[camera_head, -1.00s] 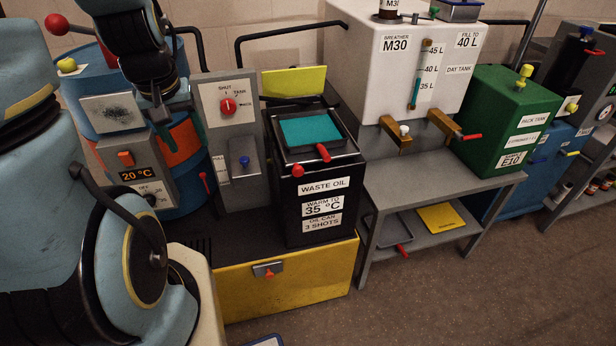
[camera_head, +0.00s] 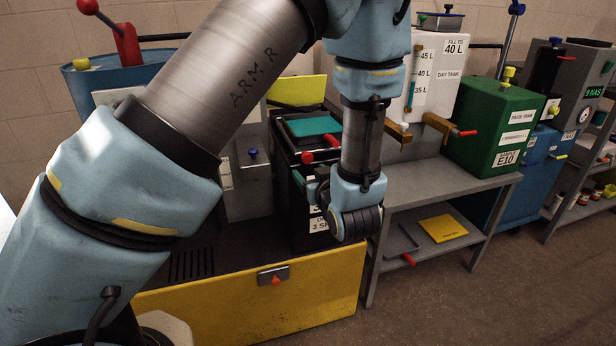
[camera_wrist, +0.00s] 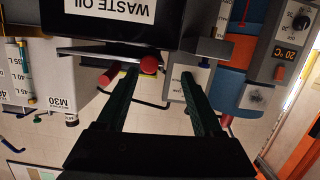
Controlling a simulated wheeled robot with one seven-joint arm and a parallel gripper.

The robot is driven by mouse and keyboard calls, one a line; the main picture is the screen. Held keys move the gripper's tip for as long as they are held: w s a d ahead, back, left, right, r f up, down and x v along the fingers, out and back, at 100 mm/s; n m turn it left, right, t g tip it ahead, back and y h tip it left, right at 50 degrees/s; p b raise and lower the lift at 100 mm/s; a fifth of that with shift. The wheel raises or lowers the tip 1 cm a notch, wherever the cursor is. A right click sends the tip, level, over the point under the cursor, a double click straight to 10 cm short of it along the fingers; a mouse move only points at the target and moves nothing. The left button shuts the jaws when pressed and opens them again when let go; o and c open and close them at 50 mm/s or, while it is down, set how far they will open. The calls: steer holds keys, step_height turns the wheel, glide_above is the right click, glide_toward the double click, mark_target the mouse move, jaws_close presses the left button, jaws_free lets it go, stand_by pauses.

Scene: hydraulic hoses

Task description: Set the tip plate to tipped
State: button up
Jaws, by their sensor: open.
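No label in view names a tip plate, so I cannot tell for sure which part it is. The black waste oil box (camera_head: 300,238) has a teal plate (camera_head: 312,126) on top, in a dark frame that looks roughly flat. A red handle (camera_head: 332,140) and a red ball knob (camera_head: 307,157) stand at its front edge. My gripper (camera_wrist: 160,77) is open and empty in the wrist view. The red knob (camera_wrist: 149,65) appears between its fingers, apparently beyond them; contact cannot be told. In the head view my wrist hides part of the box front and most of the gripper.
A yellow-fronted base (camera_head: 235,312) lies below the box. To the right stands a grey bench (camera_head: 425,178) with the white day tank (camera_head: 445,75) and green pack tank (camera_head: 497,130). A yellow plate (camera_head: 443,228) lies on its lower shelf. The floor in front is clear.

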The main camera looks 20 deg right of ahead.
mark_target(308, 160)
steer(key=s+d+f+t+b, duration=0.1)
steer(key=s+t, duration=0.1)
steer(key=s, duration=0.3)
steer(key=shift+m+t, duration=0.3)
steer(key=w, duration=0.3)
steer(key=w+d+p, duration=0.1)
steer(key=w, duration=0.6)
steer(key=shift+w+d+r+p, duration=0.15)
steer(key=shift+w+d+p, duration=0.1)
steer(key=shift+w+p, duration=0.15)
steer(key=shift+c, duration=0.3)
jaws_close()
